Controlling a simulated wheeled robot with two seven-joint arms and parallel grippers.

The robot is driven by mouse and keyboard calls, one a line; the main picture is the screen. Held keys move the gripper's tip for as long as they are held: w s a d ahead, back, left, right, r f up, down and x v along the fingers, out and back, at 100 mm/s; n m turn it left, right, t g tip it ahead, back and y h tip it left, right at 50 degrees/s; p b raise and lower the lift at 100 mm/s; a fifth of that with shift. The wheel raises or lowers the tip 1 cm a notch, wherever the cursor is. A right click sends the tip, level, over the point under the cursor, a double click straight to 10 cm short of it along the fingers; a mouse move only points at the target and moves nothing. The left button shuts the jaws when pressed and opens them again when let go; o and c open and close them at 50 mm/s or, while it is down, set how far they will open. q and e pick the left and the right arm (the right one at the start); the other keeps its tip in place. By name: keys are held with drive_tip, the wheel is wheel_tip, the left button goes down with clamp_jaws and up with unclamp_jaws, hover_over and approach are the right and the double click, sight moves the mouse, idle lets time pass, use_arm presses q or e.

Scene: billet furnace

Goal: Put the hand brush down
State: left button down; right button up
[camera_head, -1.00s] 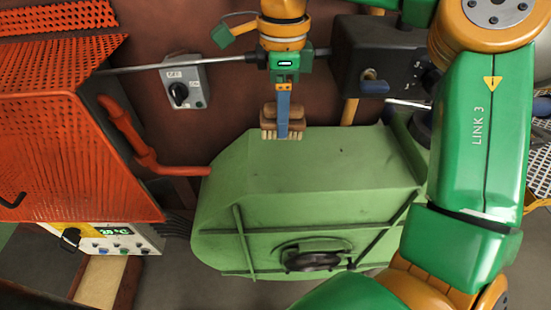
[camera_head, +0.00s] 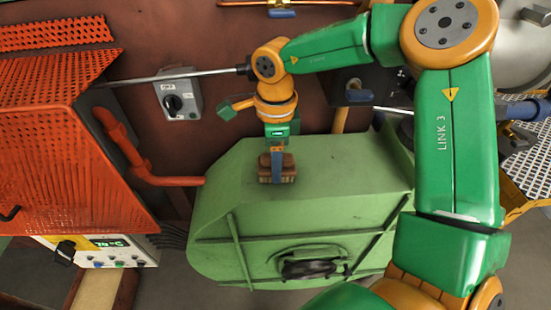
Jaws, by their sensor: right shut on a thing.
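The hand brush (camera_head: 290,166) is a small brown wooden block with pale bristles. My right gripper (camera_head: 277,176) is shut on it, with a blue finger across its middle. The brush is seen over the top face of the green metal housing (camera_head: 330,180), near its back left part. I cannot tell whether the bristles touch that face or hang just above it. The gripper points downward. My left gripper is not in view.
An orange perforated guard (camera_head: 60,150) and an orange pipe (camera_head: 135,160) stand left of the housing. A grey switch box (camera_head: 179,97) is on the brown wall behind. A display panel (camera_head: 95,248) sits at lower left. The housing's top right is bare.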

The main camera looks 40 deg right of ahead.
drive_tip(key=o, duration=1.2)
wheel_tip(320, 180, up, 6)
drive_tip(key=shift+w+d+r+b, duration=0.1)
drive_tip(key=shift+d+r+b, duration=0.1)
drive_tip(key=shift+b, duration=0.55)
drive_tip(key=shift+r, duration=0.25)
